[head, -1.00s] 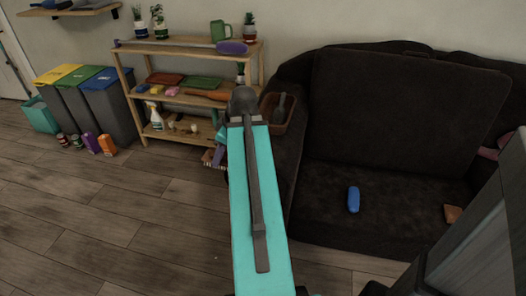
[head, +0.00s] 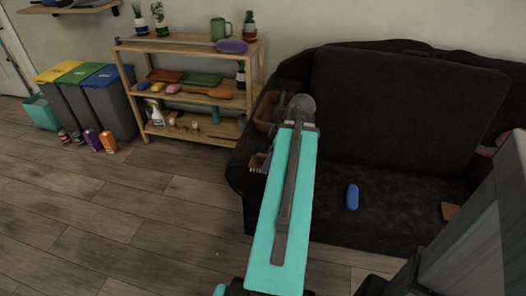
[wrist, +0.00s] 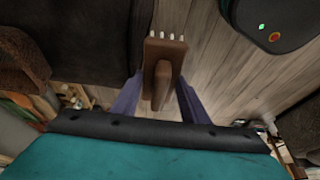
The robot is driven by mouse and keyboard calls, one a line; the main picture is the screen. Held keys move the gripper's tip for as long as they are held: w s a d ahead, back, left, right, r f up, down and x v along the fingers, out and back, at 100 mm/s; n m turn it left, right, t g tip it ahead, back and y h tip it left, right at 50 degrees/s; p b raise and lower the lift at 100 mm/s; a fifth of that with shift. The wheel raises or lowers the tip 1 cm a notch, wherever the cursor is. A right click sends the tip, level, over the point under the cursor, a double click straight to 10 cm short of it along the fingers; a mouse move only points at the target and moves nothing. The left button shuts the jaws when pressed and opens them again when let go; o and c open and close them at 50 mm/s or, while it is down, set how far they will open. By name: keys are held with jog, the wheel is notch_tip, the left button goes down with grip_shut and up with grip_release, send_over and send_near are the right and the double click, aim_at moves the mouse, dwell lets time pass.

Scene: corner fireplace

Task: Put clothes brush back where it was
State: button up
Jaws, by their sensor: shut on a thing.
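The clothes brush (wrist: 165,48) is brown with whitish bristles along its far end in the wrist view. My gripper (wrist: 159,90) is shut on its handle, with a purple finger on each side. In the head view, the brush (head: 257,168) shows only partly, left of my arm and in front of the sofa's left arm. My gripper there is mostly hidden behind my arm.
The dark sofa (head: 400,100) holds a blue object (head: 352,196) and a small brown item (head: 450,211). A wooden shelf (head: 190,93) with plants, bottles and a purple-headed duster stands left. Recycling bins (head: 85,90) stand farther left. The floor in front is open.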

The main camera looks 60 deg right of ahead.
jog(key=shift+r, duration=0.1)
jog(key=shift+w+d+r+p, duration=0.1)
jog(key=shift+w+d+p, duration=0.3)
jog(key=shift+p, duration=0.7)
jog(key=w+d+p, duration=0.1)
jog(key=w+d, duration=0.2)
jog(key=d, duration=0.1)
jog(key=w+d+f+p, duration=0.1)
jog(key=w+d, duration=0.2)
jog(key=d, duration=0.1)
jog(key=w+d+p, duration=0.1)
jog(key=w+d, duration=0.2)
jog(key=d, duration=0.1)
jog(key=shift+f, duration=0.4)
jog(key=shift+f, duration=0.1)
jog(key=shift+f, duration=1.7)
jog(key=shift+f, duration=0.1)
